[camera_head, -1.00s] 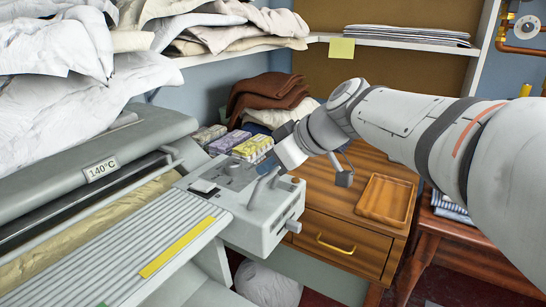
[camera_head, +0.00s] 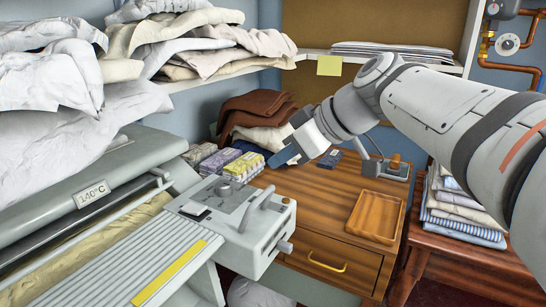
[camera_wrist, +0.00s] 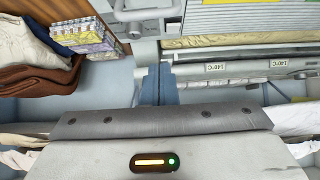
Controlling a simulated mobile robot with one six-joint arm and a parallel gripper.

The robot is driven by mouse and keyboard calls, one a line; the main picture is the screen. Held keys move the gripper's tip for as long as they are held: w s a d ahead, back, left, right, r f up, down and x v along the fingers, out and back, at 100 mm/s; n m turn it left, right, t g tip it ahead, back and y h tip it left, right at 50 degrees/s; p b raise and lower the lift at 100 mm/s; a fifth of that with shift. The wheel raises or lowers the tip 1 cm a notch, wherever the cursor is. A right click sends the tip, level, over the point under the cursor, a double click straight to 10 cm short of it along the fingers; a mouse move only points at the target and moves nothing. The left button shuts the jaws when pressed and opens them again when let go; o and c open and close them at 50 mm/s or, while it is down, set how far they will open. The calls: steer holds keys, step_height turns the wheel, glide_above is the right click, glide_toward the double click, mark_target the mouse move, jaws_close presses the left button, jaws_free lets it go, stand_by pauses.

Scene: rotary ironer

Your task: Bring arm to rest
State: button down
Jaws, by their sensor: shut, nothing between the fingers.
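My gripper (camera_head: 283,158) hangs in the air in the camera_head view, above the gap between the ironer's end box and the wooden cabinet. Its blue-grey fingers are together and empty. They also show shut in the wrist view (camera_wrist: 160,84), pointing towards the ironer. The ironer's end box (camera_head: 255,237) has a knob and a grey lever (camera_head: 257,208) on it. The gripper appears apart from the lever. My arm reaches in from the right side of the camera_head view.
Soap-like packets (camera_head: 244,167) and folded brown towels (camera_head: 257,103) lie behind the gripper. A wooden cabinet (camera_head: 325,208) carries an empty tray (camera_head: 376,217) and a small metal device (camera_head: 388,168). Striped linens (camera_head: 462,225) are stacked at right. A shelf of linens (camera_head: 213,35) hangs above.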

steer(key=s+d+f+m+g+h+p, duration=0.1)
steer(key=s+d+m+h+p, duration=0.3)
steer(key=p, duration=0.5)
steer(key=s+d+f+m+g+h+p, duration=0.1)
steer(key=s+d+f+m+h+p, duration=0.3)
steer(key=s+d+m+p, duration=0.3)
steer(key=shift+s+d+m+p, duration=0.4)
steer(key=shift+s+d+p, duration=0.25)
steer(key=shift+s+p, duration=0.75)
steer(key=shift+w+r, duration=0.1)
steer(key=shift+w, duration=0.15)
